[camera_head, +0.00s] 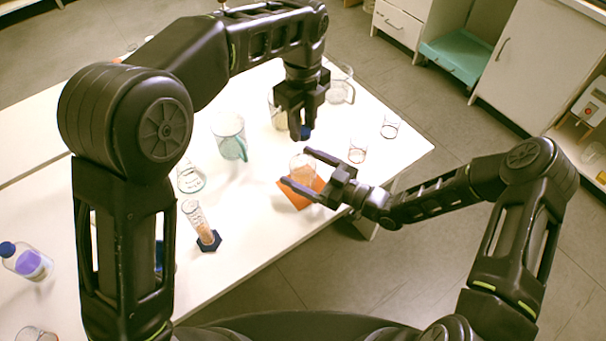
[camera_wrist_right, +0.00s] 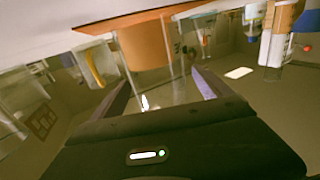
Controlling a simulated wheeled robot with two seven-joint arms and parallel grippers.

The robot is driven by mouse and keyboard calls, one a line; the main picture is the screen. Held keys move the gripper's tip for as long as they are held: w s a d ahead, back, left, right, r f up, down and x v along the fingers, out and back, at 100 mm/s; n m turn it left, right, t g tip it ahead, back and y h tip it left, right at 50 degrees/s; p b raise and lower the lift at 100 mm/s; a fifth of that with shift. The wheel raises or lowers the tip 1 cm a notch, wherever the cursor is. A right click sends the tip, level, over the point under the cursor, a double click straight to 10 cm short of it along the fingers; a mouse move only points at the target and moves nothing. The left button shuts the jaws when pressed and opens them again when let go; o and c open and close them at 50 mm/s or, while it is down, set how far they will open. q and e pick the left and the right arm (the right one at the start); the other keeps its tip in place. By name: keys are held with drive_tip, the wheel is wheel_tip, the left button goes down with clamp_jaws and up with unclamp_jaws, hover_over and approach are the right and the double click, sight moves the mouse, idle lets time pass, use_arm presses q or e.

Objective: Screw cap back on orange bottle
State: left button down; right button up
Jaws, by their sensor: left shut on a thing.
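The orange bottle (camera_head: 303,168), a clear vessel with orange contents, stands upright on an orange mat (camera_head: 291,199). My left gripper (camera_head: 300,134) is shut on a dark blue cap (camera_head: 305,132) and holds it above the bottle, apart from it. My right gripper (camera_head: 297,168) has its two fingers spread on either side of the bottle. In the right wrist view, the bottle (camera_wrist_right: 146,44) appears upside down between the spread fingers of my right gripper (camera_wrist_right: 160,82). A gap shows beside it; exact contact is unclear.
A teal pitcher (camera_head: 229,136), a glass beaker (camera_head: 190,178) and a cylinder on a blue base (camera_head: 208,241) stand left of the bottle. Small glasses (camera_head: 357,151) stand to the right. The table's front edge is close.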

clamp_jaws()
idle(0.8)
